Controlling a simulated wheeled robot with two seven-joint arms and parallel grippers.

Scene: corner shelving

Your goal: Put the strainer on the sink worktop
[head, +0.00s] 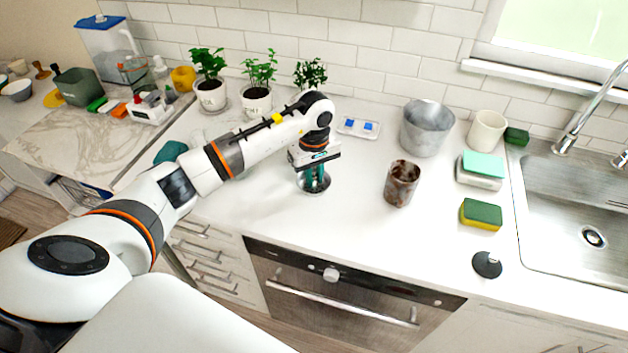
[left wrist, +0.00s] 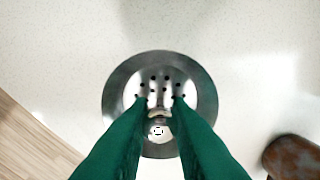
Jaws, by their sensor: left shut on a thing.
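The strainer (head: 314,187) is a round metal disc with small holes and a central knob, low over or on the white worktop (head: 350,215), left of the rusty cup. It also shows in the left wrist view (left wrist: 160,72). My left gripper (head: 313,172) points straight down above it. Its green fingers (left wrist: 158,112) are shut on the strainer's knob. I cannot tell whether the disc touches the worktop. The sink (head: 575,215) is at the right, with worktop to its left. My right gripper is not in view.
A rusty cup (head: 401,184), metal pot (head: 426,128), white cup (head: 487,131), yellow-green sponge (head: 480,214) and black round stopper (head: 487,265) stand right of the gripper. Potted plants (head: 257,99) line the wall. Open worktop lies between the gripper and the rusty cup.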

